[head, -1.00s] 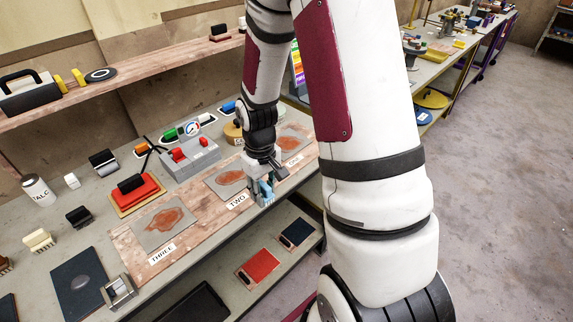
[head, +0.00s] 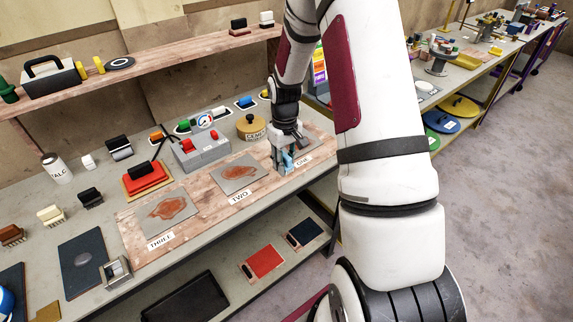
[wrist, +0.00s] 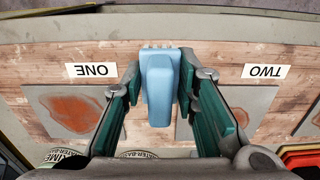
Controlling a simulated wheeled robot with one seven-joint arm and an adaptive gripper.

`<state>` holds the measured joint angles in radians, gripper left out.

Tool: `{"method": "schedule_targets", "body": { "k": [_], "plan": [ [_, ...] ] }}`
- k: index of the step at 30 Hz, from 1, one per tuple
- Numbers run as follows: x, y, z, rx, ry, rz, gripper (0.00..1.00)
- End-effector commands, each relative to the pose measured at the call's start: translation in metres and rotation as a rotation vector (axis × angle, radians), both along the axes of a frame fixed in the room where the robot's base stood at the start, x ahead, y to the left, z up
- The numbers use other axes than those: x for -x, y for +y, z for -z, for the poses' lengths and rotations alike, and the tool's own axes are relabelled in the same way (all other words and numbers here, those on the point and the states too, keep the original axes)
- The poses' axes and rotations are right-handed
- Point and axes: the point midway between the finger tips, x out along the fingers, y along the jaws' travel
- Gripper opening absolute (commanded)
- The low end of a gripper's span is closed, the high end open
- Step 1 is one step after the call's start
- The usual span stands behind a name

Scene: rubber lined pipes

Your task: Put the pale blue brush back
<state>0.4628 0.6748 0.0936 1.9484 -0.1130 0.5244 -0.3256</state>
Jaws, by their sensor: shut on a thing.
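The pale blue brush (wrist: 158,95) is upright between the fingers of my gripper (wrist: 160,74) in the wrist view, and the jaws are shut on it. In the head view my gripper (head: 287,152) hangs over the front of the wooden board, close to the ONE plate, with the brush (head: 286,161) at its tips. I cannot tell whether the brush touches the board. In the wrist view it sits between the ONE label (wrist: 91,70) and the TWO label (wrist: 265,71), both upside down. My arm hides part of the bench behind it.
Plates with reddish patches lie at TWO (head: 238,173) and THREE (head: 165,208). A grey box with a gauge (head: 201,148), a tan tin (head: 251,128) and several other brushes stand behind. Several brushes stand at the left, near a dark mat (head: 84,260). A shelf is above.

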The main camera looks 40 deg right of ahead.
Motion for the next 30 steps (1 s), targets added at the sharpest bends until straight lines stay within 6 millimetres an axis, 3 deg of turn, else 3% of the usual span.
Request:
{"method": "schedule_targets", "body": {
  "k": [9,16,29,30],
  "plan": [
    [-0.019,-0.019,0.006,-0.001,0.002,0.0,0.01],
    [-0.018,-0.018,0.035,0.0,0.001,-0.001,0.01],
    [-0.019,-0.018,0.041,0.0,0.0,0.0,0.01],
    [-0.019,-0.018,0.041,0.0,0.0,0.0,0.36]
  ]
}}
